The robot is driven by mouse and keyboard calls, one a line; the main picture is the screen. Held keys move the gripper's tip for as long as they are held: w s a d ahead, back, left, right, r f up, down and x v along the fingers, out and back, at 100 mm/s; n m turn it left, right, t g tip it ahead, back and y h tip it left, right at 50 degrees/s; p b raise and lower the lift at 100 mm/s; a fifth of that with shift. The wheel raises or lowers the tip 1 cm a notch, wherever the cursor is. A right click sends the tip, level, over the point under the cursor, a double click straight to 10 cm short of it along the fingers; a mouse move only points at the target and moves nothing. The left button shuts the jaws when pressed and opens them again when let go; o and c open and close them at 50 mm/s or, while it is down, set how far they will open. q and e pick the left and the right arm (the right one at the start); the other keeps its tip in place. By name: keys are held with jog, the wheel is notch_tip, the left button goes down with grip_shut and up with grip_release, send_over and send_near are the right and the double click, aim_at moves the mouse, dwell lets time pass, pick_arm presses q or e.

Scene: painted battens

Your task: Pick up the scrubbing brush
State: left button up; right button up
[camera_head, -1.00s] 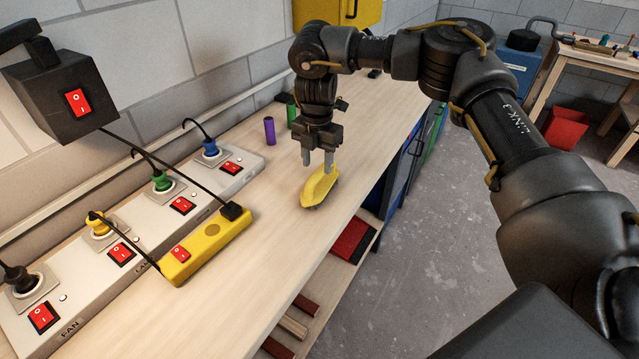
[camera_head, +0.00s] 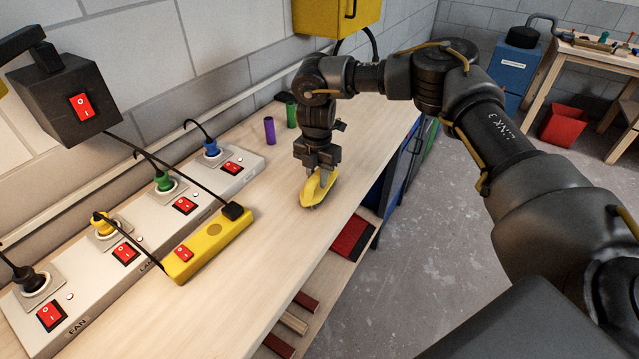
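The scrubbing brush (camera_head: 312,195) has a yellow body and lies on the light wooden bench top (camera_head: 265,255), bristle side down, near the bench's right edge. My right gripper (camera_head: 320,174) points down at the far part of the brush, with its fingers low around that part. The fingertips are partly hidden by the brush, and I cannot tell whether they close on it. The brush appears to rest on the bench. My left gripper does not show.
A yellow switched block (camera_head: 207,246) and a long white power strip (camera_head: 85,285) with plugs and cables lie to the left. A purple cylinder (camera_head: 269,130) and a green cylinder (camera_head: 291,115) stand behind the brush. The bench in front of the brush is clear.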

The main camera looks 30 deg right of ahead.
grip_shut()
jog(key=shift+r+b, duration=0.4)
jog(key=shift+r, duration=0.05)
notch_tip(320, 180, up, 2)
jog(key=shift+r+b, duration=0.2)
jog(key=shift+b, duration=0.4)
jog(key=s+a+r+b, duration=0.2)
jog(key=s+r, duration=0.7)
jog(key=s, duration=0.4)
jog(key=shift+s+a+r+b, duration=0.35)
jog(key=shift+a+b, duration=0.05)
